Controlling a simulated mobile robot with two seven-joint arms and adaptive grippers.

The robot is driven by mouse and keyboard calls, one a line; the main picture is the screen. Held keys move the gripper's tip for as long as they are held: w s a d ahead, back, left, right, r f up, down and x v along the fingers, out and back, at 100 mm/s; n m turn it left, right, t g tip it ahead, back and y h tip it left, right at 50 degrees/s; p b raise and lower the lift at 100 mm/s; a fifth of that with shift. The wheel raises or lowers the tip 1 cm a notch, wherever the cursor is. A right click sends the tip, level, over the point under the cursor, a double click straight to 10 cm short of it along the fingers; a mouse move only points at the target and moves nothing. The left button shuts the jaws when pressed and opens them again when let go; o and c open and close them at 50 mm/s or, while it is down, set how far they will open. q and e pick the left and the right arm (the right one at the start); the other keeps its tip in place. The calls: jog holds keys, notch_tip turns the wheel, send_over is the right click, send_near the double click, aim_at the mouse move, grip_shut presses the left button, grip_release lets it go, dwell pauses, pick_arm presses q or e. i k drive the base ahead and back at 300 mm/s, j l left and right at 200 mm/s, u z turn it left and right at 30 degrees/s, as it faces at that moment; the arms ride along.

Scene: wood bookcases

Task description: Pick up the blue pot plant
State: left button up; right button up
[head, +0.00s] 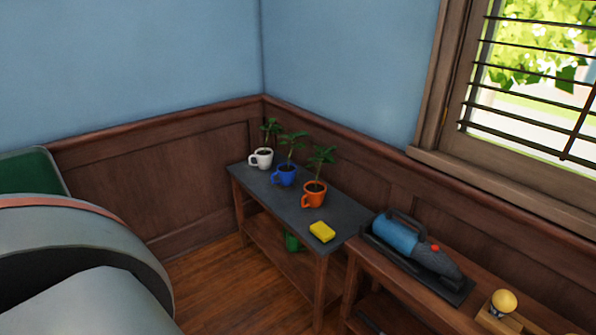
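The blue pot plant (285,175) is a blue mug-like pot with a handle and a green leafy plant. It stands upright on the dark top of a small wooden table (262,187) in the room's corner. A white pot plant (262,158) stands behind it to the left, and an orange pot plant (314,194) stands in front of it to the right. Neither of my grippers shows in the head view.
A yellow sponge (322,231) lies near the table's front end. A green object (292,241) is on the lower shelf. A second wooden table at right holds a blue and grey handheld vacuum (410,245) and a yellow ball-like object (503,301). Wooden floor (210,282) is clear left of the table.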

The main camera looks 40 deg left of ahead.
aim_at(286, 173)
jog(key=i+j, duration=0.15)
jog(key=j, duration=0.35)
jog(key=i+j+z, duration=0.1)
jog(key=j, duration=0.35)
jog(key=i+j, duration=0.15)
jog(key=j, duration=0.35)
jog(key=i+j+z, duration=0.1)
jog(key=j, duration=0.4)
